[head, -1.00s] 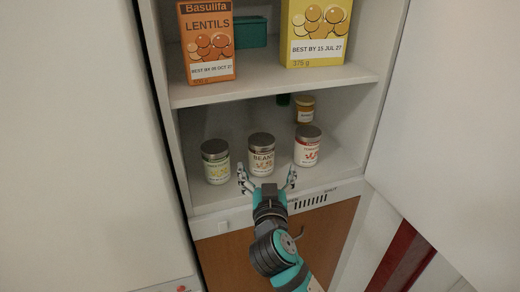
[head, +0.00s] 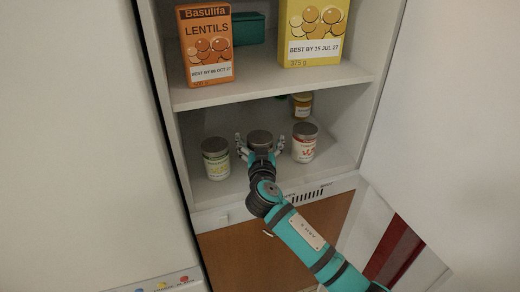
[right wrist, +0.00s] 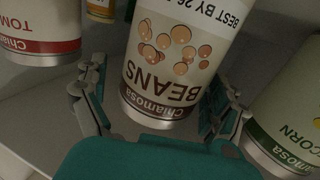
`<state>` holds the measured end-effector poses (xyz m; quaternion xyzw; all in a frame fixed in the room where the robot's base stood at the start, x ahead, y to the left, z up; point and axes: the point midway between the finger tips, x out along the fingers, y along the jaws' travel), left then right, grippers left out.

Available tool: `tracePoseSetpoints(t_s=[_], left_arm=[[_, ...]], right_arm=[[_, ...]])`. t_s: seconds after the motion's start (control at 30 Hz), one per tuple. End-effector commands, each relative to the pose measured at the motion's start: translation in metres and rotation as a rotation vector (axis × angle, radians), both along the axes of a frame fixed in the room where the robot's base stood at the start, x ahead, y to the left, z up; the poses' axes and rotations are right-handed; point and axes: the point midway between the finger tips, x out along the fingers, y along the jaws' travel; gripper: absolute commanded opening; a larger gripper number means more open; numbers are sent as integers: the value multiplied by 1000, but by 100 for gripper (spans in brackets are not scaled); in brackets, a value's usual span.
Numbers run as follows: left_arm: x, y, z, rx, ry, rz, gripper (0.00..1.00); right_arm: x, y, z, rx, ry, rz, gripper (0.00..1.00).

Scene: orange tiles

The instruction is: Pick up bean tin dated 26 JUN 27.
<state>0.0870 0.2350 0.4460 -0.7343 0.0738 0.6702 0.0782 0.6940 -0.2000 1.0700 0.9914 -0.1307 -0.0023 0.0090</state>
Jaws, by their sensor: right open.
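The bean tin (head: 260,138) stands on the lower shelf between two other tins. In the head view my gripper hides most of its body. In the right wrist view the bean tin (right wrist: 170,65) shows upside down, with "BEANS" and "BEST BY 26" readable; the rest of the date is cut off. My right gripper (head: 260,147) is open, with one finger on each side of the tin. In the right wrist view the fingers of the right gripper (right wrist: 160,105) straddle it with gaps visible. My left gripper is not in view.
A corn tin (head: 216,160) stands close left of the gripper, a tomato tin (head: 304,145) close right. A small jar (head: 301,104) is behind. The upper shelf (head: 265,83) holds a lentils box (head: 207,50) and a yellow box (head: 312,30).

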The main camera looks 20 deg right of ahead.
Motion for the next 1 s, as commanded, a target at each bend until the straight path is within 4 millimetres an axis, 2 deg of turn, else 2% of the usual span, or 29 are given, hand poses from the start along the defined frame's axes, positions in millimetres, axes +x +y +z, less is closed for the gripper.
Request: tracePoseSetpoints(t_s=[0.13, 0.17, 0.77, 1.0], left_arm=[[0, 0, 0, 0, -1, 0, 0], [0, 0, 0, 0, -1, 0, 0], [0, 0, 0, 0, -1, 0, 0], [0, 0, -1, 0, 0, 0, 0]], right_arm=[[0, 0, 0, 0, 0, 1, 97], [0, 0, 0, 0, 0, 1, 94], [-1, 0, 0, 0, 0, 0, 16], [0, 0, 2, 0, -4, 1, 15]])
